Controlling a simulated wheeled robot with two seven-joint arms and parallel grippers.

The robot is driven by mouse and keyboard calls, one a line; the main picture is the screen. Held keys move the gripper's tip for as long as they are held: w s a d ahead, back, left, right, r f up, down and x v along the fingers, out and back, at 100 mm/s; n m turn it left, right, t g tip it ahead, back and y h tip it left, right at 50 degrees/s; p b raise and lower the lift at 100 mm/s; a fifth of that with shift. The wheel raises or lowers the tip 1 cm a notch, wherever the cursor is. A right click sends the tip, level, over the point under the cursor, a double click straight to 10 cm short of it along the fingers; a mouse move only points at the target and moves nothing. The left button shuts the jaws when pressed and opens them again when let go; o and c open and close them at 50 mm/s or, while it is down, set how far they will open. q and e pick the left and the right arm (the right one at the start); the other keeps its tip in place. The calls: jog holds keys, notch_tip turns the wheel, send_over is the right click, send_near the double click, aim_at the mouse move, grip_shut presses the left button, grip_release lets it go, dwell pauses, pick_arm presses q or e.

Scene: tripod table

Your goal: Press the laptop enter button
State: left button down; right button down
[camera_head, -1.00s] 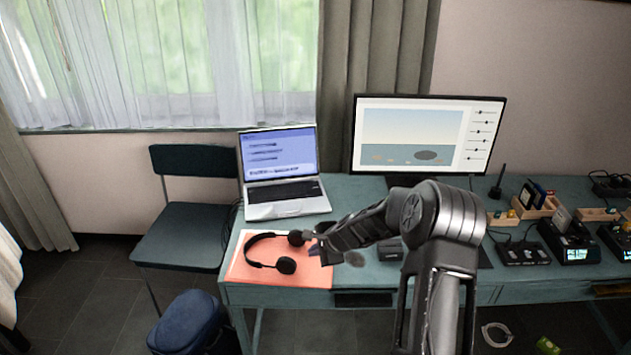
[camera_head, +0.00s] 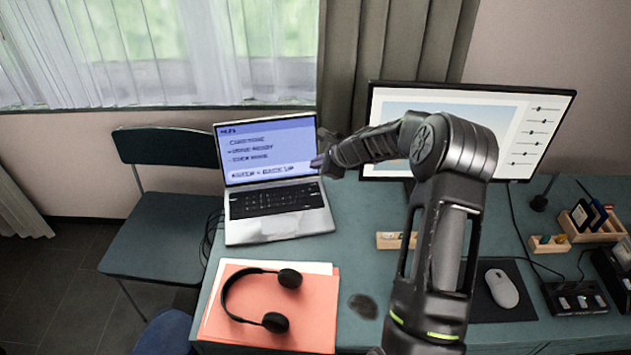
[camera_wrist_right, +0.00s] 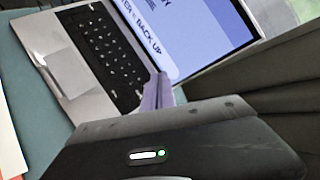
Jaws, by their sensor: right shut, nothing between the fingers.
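The open silver laptop (camera_head: 280,228) stands on the left part of the table with its black keyboard (camera_head: 276,199) facing me. Its lit blue screen (camera_head: 270,150) shows lines of text, the lowest about Enter and back up. My right gripper (camera_head: 318,162) is shut and empty, at the right edge of the screen and above the right end of the keyboard. In the right wrist view the gripper fingers (camera_wrist_right: 157,92) lie in front of the keyboard's near end and the screen's lower edge; they hide that end, so the enter key cannot be made out. My left gripper is not in view.
Black headphones (camera_head: 262,298) lie on an orange folder (camera_head: 320,310) in front of the laptop. A monitor (camera_head: 540,130) stands to the right behind my right arm. A mouse (camera_head: 501,288) lies on a dark mat. A chair (camera_head: 165,235) stands left of the table.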

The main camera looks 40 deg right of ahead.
jog(key=b, duration=0.7)
send_over(317, 196)
notch_tip(317, 196, down, 8)
jog(key=shift+r, duration=0.2)
jog(key=shift+f+b, duration=0.3)
jog(key=shift+f, duration=0.2)
dwell(1.5)
jog(key=shift+f+b, duration=0.45)
jog(key=shift+b, duration=0.05)
jog(key=shift+f+b, duration=0.25)
jog(key=shift+b, duration=0.05)
dwell(0.4)
dwell(0.4)
jog(key=shift+r+p, duration=0.55)
jog(key=shift+r, duration=0.15)
